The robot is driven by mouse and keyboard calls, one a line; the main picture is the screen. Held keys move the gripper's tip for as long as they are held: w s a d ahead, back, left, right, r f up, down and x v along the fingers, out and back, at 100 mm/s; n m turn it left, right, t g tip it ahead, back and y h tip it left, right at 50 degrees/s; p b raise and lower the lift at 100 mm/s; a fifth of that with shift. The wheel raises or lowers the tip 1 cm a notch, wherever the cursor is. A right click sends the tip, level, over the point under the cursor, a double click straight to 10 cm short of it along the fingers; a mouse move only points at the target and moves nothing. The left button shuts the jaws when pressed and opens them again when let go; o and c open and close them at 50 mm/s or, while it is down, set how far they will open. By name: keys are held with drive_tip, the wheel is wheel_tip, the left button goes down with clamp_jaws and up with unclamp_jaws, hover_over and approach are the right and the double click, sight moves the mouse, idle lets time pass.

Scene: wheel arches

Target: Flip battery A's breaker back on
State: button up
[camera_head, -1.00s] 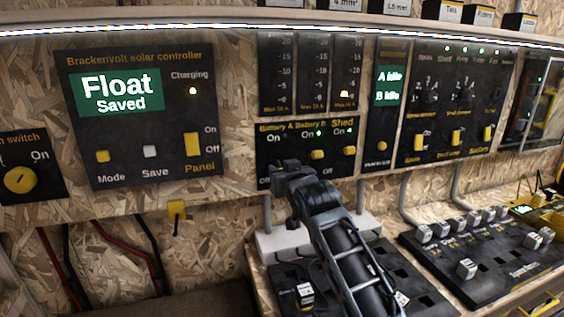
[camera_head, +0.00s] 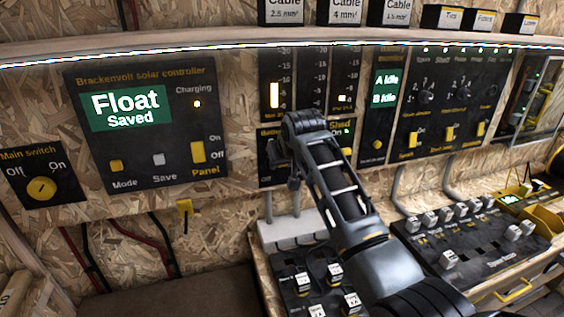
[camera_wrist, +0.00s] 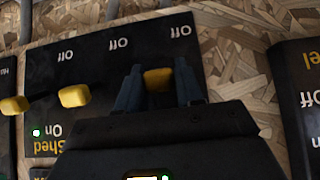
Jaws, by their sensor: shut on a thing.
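The breaker panel (camera_wrist: 95,65) fills the left and middle of the wrist view, upside down, with its Off labels at the top. Battery A's yellow breaker toggle (camera_wrist: 158,79) is at the panel's end. My gripper (camera_wrist: 158,92) is shut on it, one dark finger on each side. The toggle sits nearer its Off label than the other two yellow toggles (camera_wrist: 75,96) do. Battery A's lamp is hidden by my gripper. In the head view my gripper (camera_head: 280,160) covers most of the breaker panel's left part.
The solar controller (camera_head: 150,125) reads Float, Saved, left of my gripper. Meters (camera_head: 311,80) hang above it; the left one shows a lit bar. The Shed lamp (camera_wrist: 36,132) glows green. A grey box (camera_head: 290,233) and block-covered boards (camera_head: 470,245) lie below.

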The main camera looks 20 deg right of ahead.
drive_tip(key=shift+w+r+g, duration=0.1)
drive_tip(key=shift+r+g, duration=0.1)
drive_tip(key=shift+g, duration=0.2)
drive_tip(key=o, duration=1)
drive_tip(key=shift+c, duration=0.2)
drive_tip(key=b+v, duration=0.1)
drive_tip(key=v, duration=0.6)
drive_tip(key=shift+s+r, duration=0.25)
